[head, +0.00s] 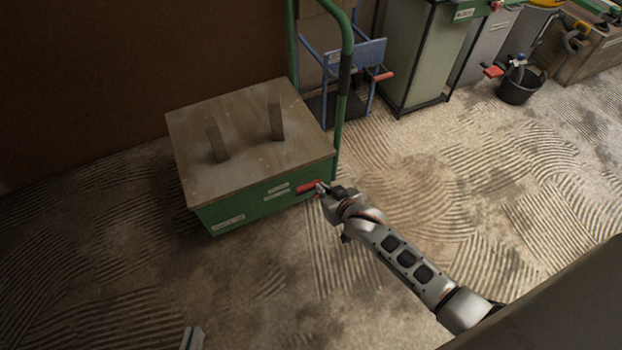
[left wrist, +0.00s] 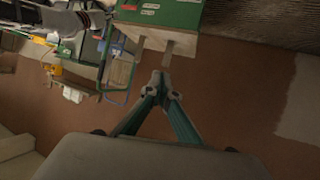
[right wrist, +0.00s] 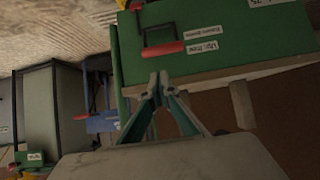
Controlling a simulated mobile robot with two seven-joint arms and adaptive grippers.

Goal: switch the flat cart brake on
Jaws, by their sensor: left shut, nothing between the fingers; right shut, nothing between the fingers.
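The flat cart (head: 262,212) has a wooden top and green sides with pale labels. A red-gripped lever (head: 308,187) sits on its side near the right corner; it also shows in the right wrist view (right wrist: 163,50) on a dark bracket beside two labels, too small to read surely. My right gripper (head: 324,190) is shut and empty, close to the lever; in the right wrist view its tips (right wrist: 158,82) are just below the red grip, and I cannot tell whether they touch. My left gripper (head: 193,338) is partly in view at the bottom edge; its shut, empty tips show in the left wrist view (left wrist: 160,80).
Two upright wooden pieces (head: 276,120) stand on the cart top. A green tubular handle (head: 342,110) rises at its right end. A blue hand truck (head: 360,60), grey-green bins (head: 415,60) and a black bucket (head: 520,88) stand behind. The ridged floor at right is clear.

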